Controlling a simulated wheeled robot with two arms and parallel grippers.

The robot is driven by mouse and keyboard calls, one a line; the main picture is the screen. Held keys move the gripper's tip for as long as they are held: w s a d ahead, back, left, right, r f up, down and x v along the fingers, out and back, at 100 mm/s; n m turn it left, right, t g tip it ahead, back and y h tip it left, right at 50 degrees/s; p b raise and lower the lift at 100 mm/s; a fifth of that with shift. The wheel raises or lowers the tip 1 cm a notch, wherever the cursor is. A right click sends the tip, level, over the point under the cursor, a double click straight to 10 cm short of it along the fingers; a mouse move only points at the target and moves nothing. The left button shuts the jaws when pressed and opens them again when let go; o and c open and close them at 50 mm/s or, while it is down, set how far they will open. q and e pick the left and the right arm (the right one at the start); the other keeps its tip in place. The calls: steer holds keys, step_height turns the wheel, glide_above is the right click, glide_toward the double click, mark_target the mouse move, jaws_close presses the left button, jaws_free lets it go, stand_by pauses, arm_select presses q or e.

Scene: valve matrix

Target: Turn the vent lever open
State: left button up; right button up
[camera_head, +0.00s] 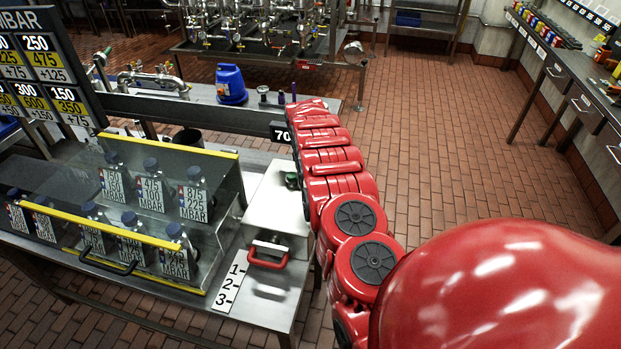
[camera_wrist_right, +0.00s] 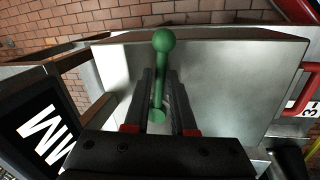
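The vent lever is green. In the right wrist view, its ball knob and stem (camera_wrist_right: 162,42) stand out in front of a grey metal box. In the head view, a small green part of it (camera_head: 292,180) shows beside my red right arm on the box top. My right gripper (camera_wrist_right: 160,82) has its two dark fingers on either side of the lever's stem, with the knob beyond the tips. The fingers look apart, with a narrow gap at the stem; contact is not clear. In the head view my arm hides the right gripper. My left gripper is not in view.
A grey box (camera_head: 280,205) carries a red handle (camera_head: 268,262) beside a 1-2-3 scale (camera_head: 229,288). A clear case with yellow edges (camera_head: 190,148) holds several labelled bottles to the left. A blue jug (camera_head: 230,85) stands behind. Open brick floor lies to the right.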

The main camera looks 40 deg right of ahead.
steer(key=shift+o, duration=1.4)
steer(key=shift+a+r, duration=0.1)
steer(key=shift+r, duration=0.3)
step_height(320, 180, up, 16)
steer(key=s+a+p, duration=0.1)
steer(key=a+p, duration=0.2)
steer(key=p, duration=0.2)
steer(key=shift+s+p, duration=0.3)
steer(key=shift+s, duration=0.05)
